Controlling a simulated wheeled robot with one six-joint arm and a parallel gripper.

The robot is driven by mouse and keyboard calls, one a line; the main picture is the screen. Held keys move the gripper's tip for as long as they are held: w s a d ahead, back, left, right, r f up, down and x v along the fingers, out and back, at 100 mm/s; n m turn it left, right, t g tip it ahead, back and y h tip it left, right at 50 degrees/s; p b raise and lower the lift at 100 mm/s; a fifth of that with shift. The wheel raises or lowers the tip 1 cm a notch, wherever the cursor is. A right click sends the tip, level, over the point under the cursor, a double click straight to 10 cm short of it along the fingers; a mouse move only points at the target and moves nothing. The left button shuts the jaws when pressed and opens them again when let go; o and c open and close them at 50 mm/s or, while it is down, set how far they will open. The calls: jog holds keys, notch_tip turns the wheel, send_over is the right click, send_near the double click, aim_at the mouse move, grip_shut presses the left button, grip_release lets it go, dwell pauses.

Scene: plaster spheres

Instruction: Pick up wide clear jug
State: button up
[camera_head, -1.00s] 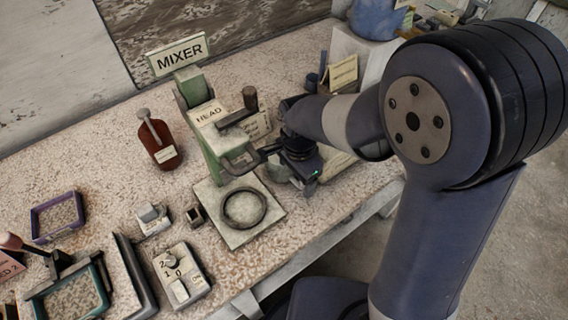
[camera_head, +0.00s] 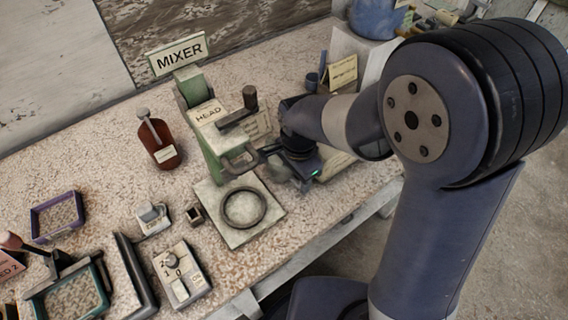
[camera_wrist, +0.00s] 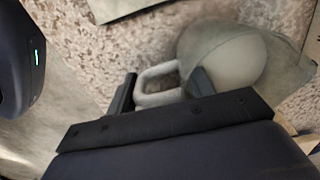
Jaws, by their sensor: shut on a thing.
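The wide clear jug (camera_wrist: 222,58) looks greyish in the wrist view, with a rounded body and a loop handle (camera_wrist: 158,84). My gripper (camera_wrist: 160,90) has one finger to the left of the handle and the other at its right, next to the jug's body. It is shut on the jug's handle. In the head view, my gripper (camera_head: 290,172) is beside the green mixer, and only a small grey part of the jug (camera_head: 277,166) shows; my arm hides most of it.
The mixer head (camera_head: 208,120) and its base plate with a ring (camera_head: 243,208) stand close to the left of my gripper. A pale block (camera_head: 348,52) stands behind.

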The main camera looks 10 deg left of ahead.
jog(key=shift+c, duration=0.7)
jog(key=shift+r, duration=0.15)
jog(key=shift+r, duration=0.6)
notch_tip(320, 180, up, 2)
jog(key=shift+s+d+r, duration=0.1)
jog(key=s+d+b, duration=0.2)
jog(key=s+d, duration=0.8)
jog(key=s, duration=0.4)
jog(key=shift+s+d, duration=0.15)
jog(key=shift+s, duration=0.05)
